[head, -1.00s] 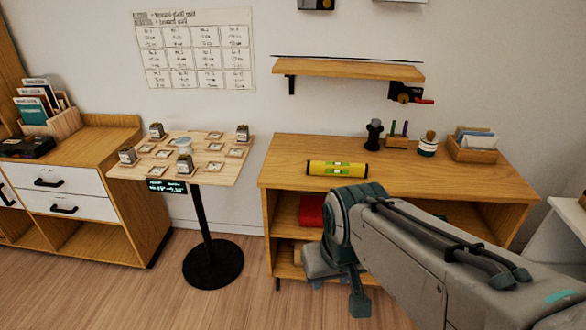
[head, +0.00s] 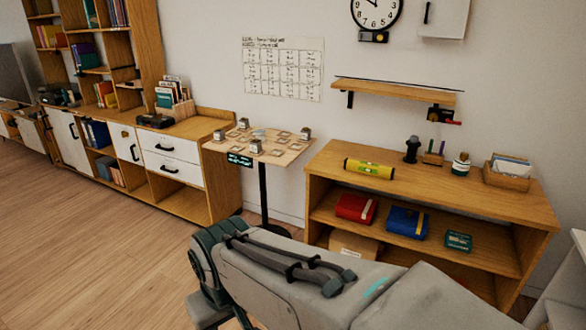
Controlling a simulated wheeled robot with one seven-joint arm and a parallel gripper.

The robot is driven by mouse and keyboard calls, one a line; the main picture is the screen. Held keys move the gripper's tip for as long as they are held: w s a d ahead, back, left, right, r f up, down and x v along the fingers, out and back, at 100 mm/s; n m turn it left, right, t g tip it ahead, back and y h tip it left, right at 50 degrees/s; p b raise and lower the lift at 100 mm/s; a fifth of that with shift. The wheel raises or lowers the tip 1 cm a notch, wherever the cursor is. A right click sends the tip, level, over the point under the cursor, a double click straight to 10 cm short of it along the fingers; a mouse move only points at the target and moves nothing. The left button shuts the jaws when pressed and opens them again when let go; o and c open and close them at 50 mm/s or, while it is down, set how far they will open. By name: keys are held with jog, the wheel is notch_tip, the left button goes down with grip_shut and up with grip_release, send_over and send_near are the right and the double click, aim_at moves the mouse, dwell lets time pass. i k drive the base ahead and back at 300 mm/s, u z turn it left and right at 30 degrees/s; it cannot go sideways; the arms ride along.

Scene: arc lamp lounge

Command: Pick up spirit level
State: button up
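The spirit level (head: 369,168) is a yellow bar with dark ends and a green vial in its middle. It lies on the top of the low wooden shelf unit (head: 450,190), near its left front edge. Nothing touches it that I can see. My arm crosses the bottom of the head view, in front of and below the shelf unit. The gripper itself is not clearly visible; the arm's far end runs out of the picture at the bottom.
The shelf unit's top also holds a dark figure-like object (head: 412,150), a pen holder (head: 433,159), a jar (head: 461,164) and a card box (head: 508,176). A small round-based table (head: 262,158) with little boxes stands left. Wooden floor (head: 90,245) is clear at left.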

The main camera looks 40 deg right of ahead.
aim_at(368, 167)
jog(key=z, duration=0.3)
jog(key=i, duration=1.05)
jog(key=z, duration=0.85)
jog(key=i, duration=1.45)
jog(key=z, duration=1.85)
jog(key=i, duration=0.75)
jog(key=z, duration=0.85)
